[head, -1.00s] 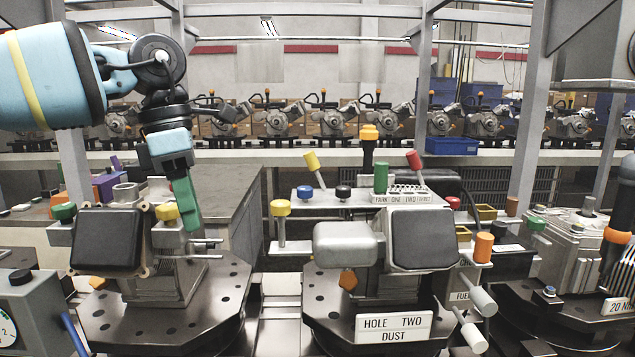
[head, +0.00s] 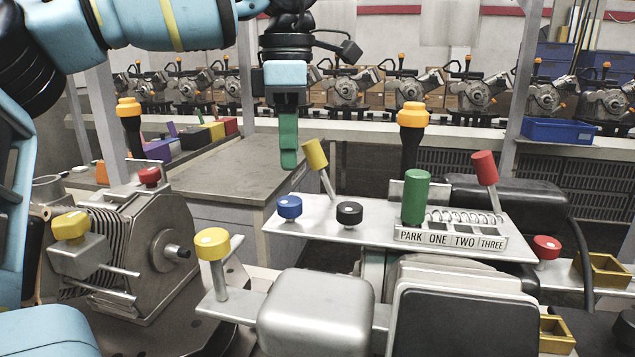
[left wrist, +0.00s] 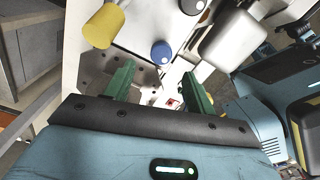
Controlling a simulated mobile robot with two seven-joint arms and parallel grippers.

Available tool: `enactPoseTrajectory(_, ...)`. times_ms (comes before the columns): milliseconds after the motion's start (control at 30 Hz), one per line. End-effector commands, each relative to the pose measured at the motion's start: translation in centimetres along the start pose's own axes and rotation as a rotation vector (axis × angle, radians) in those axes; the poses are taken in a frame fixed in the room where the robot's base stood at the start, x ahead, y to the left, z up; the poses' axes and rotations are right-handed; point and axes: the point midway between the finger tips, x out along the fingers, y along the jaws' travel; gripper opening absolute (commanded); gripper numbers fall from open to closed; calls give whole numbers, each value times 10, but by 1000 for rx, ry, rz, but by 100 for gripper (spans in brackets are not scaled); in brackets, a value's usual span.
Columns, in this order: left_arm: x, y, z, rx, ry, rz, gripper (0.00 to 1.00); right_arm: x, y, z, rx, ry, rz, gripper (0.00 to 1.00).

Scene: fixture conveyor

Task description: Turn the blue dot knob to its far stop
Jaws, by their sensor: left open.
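The blue knob (head: 289,207) has a pale dot on its top. It stands upright at the left end of a pale control plate (head: 345,228), left of a black knob (head: 349,213). My left gripper (head: 288,158) has green fingers and hangs above the blue knob, apart from it. In the left wrist view the blue knob (left wrist: 161,52) appears ahead of and between the spread, empty fingers of my left gripper (left wrist: 157,78). My right gripper is not in view.
A yellow lever (head: 315,155) rises close behind the blue knob. A green handle (head: 415,197), a red lever (head: 484,167) and an orange-topped post (head: 412,125) stand further right. A yellow knob (head: 212,243) is at the lower left. A grey bench (head: 205,180) lies behind.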

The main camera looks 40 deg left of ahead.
Motion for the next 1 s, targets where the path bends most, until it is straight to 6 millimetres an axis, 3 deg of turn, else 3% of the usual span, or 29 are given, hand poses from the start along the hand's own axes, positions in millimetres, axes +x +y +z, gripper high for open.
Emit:
enactPoseTrajectory(267, 5, 0, 0, 0, 1, -1, 55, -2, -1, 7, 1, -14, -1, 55)
enactPoseTrajectory(700, 64, 0, -1, -1, 0, -3, 55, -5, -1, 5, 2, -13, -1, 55)
enactPoseTrajectory(1000, 79, 0, 0, -1, -1, -1, 55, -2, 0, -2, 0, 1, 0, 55)
